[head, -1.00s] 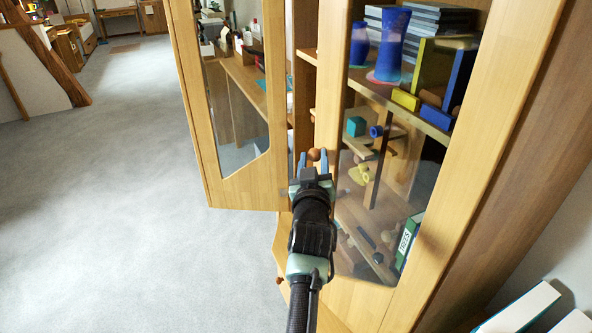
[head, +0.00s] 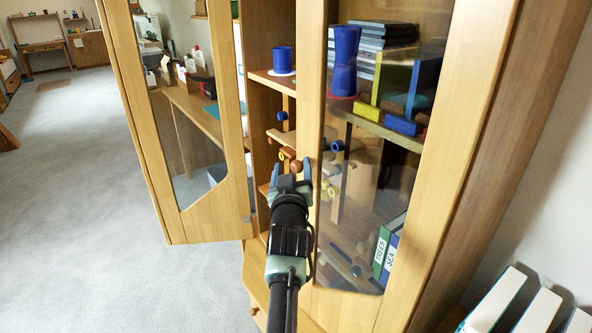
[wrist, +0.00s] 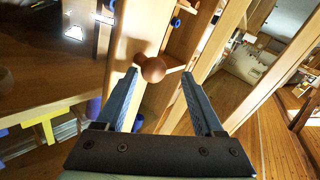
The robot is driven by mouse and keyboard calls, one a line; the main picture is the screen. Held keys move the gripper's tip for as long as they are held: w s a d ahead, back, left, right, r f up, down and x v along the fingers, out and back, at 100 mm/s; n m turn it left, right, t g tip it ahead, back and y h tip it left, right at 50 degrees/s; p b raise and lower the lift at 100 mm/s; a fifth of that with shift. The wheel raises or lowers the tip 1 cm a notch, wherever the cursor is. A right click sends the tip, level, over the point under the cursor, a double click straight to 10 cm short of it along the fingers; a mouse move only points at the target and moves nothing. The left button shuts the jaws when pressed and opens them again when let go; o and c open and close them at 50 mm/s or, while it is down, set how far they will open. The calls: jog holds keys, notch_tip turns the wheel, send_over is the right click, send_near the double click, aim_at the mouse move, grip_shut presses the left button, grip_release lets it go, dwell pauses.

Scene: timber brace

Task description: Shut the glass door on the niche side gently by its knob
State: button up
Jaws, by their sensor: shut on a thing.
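The right glass door (head: 313,110) of the wooden cabinet has a timber frame and a clear pane, and seems to stand partly open. Its round brown knob (head: 296,166) is on the left stile. My gripper (head: 291,178) is at this knob, shut on it. In the wrist view the knob (wrist: 153,70) sits between the blue fingers of my gripper (wrist: 158,78), near their tips. The left glass door (head: 205,212) stands open. I cannot tell from the frames which door is on the niche side.
White-topped items (head: 497,297) stand at the lower right. The grey floor (head: 75,170) at left is clear.

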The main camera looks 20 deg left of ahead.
jog(key=shift+o, duration=1)
jog(key=shift+a+r, duration=0.1)
jog(key=shift+a, duration=0.6)
jog(key=shift+w+d+f, duration=0.1)
jog(key=shift+w+f, duration=0.1)
jog(key=shift+f, duration=0.15)
jog(key=shift+s+d+f, duration=0.1)
jog(key=shift+d+f, duration=0.05)
jog(key=shift+f, duration=0.1)
jog(key=r+p+v, duration=0.1)
jog(key=p+v, duration=0.1)
jog(key=v, duration=1)
jog(key=shift+s, duration=0.3)
